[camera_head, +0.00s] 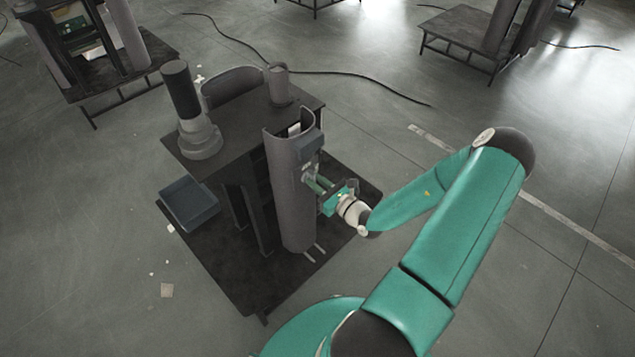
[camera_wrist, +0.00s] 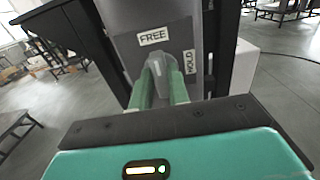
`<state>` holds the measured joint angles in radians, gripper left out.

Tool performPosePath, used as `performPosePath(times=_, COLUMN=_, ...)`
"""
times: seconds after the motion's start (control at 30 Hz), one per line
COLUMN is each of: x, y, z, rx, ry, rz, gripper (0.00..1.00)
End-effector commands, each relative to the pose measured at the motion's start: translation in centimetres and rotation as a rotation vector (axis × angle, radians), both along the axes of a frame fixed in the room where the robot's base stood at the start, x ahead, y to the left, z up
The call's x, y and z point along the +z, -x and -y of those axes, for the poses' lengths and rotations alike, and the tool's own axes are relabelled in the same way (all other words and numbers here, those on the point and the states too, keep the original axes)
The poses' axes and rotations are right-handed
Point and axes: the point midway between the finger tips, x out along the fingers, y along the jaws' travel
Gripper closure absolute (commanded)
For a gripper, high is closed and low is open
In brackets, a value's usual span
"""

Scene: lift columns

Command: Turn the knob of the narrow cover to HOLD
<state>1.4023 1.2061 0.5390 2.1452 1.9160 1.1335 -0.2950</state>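In the wrist view, the knob (camera_wrist: 157,68) is a small light-grey piece on a grey panel, the narrow cover (camera_wrist: 126,44). Its narrow end points up toward the FREE label (camera_wrist: 153,37). The HOLD label (camera_wrist: 190,62) is turned sideways, right of the knob. My gripper (camera_wrist: 161,72) has its two green fingers on either side of the knob, seemingly against it; they hide part of its sides. In the head view, my gripper (camera_head: 318,186) reaches the right side of the grey column (camera_head: 289,200); the knob cannot be made out there.
A dark table (camera_head: 245,120) behind the column holds a cylinder on a grey base (camera_head: 200,140) and a small cup (camera_head: 279,85). A blue-grey bin (camera_head: 189,203) sits at its left. Cables (camera_head: 370,78) lie on the floor behind.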

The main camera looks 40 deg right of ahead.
Motion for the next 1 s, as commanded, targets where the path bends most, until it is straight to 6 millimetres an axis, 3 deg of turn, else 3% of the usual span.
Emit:
performPosePath(times=0.1, x=0.0, y=0.02, z=0.0, rx=0.0, ry=0.0, rz=0.0, gripper=1.0)
performPosePath(times=0.53, x=0.01, y=0.03, z=0.02, rx=0.0, ry=-0.066, rz=-0.009, gripper=1.0)
performPosePath(times=1.0, x=-0.09, y=0.01, z=0.24, rx=0.0, ry=-0.427, rz=-0.061, gripper=1.0)
